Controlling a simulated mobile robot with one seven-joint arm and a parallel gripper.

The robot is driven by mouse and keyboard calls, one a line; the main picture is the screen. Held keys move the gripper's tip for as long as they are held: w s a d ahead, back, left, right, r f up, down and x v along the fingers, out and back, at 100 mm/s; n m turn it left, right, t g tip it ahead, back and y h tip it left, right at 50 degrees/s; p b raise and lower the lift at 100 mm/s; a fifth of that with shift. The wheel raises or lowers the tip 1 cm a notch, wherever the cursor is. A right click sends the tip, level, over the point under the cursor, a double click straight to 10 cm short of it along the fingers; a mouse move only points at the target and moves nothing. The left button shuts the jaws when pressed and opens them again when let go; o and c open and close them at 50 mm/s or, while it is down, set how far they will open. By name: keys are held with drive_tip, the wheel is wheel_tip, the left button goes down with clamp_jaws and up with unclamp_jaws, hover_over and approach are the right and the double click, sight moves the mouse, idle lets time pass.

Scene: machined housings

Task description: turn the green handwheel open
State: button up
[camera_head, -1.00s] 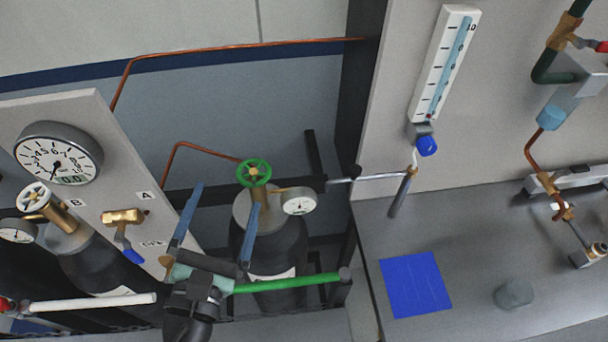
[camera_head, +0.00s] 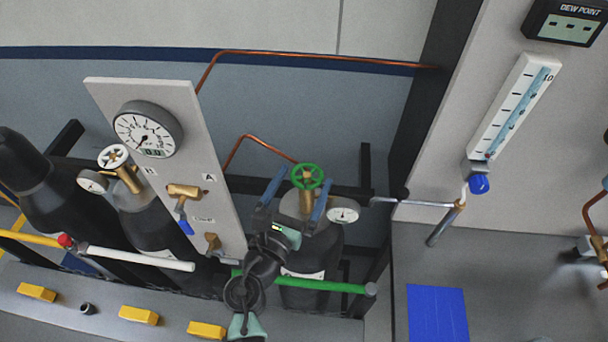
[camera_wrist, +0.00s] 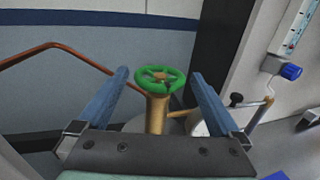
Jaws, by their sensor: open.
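The green handwheel (camera_head: 307,176) sits on top of a brass valve on a dark gas cylinder (camera_head: 305,262). In the wrist view the green handwheel (camera_wrist: 160,79) stands upright on its brass stem, near the middle of the picture. My gripper (camera_head: 296,186) is open, with its two blue fingers apart, one to each side of the valve as seen from the head camera. In the wrist view my gripper (camera_wrist: 160,78) shows the wheel between and slightly beyond its fingertips. I see no contact. The lower valve body is partly hidden by my gripper.
A small gauge (camera_head: 344,214) sticks out right of the valve. A green bar (camera_head: 335,286) crosses in front. A copper pipe (camera_head: 265,140) runs behind.

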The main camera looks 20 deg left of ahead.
drive_tip(key=shift+w, duration=0.45)
drive_tip(key=c, duration=1.2)
